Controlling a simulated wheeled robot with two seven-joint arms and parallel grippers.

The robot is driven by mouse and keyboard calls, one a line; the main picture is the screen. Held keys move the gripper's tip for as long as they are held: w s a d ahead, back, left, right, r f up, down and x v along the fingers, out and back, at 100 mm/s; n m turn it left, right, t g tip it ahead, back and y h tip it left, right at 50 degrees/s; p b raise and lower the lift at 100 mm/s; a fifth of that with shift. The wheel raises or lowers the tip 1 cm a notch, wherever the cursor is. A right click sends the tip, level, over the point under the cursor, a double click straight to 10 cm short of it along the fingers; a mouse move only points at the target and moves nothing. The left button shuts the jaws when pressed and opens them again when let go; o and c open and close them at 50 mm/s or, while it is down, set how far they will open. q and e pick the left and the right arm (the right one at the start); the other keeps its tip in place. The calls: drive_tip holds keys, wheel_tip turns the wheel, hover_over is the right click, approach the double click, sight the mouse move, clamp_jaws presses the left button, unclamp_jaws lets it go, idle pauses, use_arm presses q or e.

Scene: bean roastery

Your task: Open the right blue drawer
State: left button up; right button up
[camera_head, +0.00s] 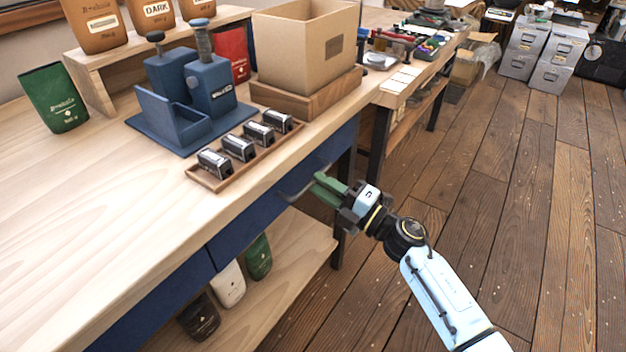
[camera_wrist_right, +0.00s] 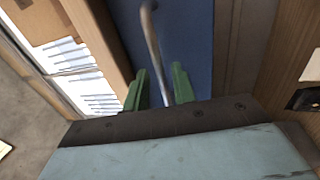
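The right blue drawer (camera_head: 262,212) is under the wooden worktop, its front looking flush with the table edge. Its grey bar handle (camera_head: 290,196) stands out from the front; in the right wrist view the handle (camera_wrist_right: 153,35) runs down between my fingers against the blue front (camera_wrist_right: 195,40). My right gripper (camera_head: 322,186) is at the handle. Its two green fingers (camera_wrist_right: 160,88) are apart, one on each side of the bar, with gaps visible, so it looks open around the handle. Its contact with the bar cannot be told. My left gripper is not in view.
A second blue drawer front (camera_head: 160,305) lies to the left. A wooden tray (camera_head: 222,183) with several small metal items sits near the table edge above. A lower shelf (camera_head: 305,240) holds bags. The wooden floor (camera_head: 480,190) to the right is clear.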

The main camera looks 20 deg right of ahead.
drive_tip(key=shift+x, duration=1.55)
clamp_jaws()
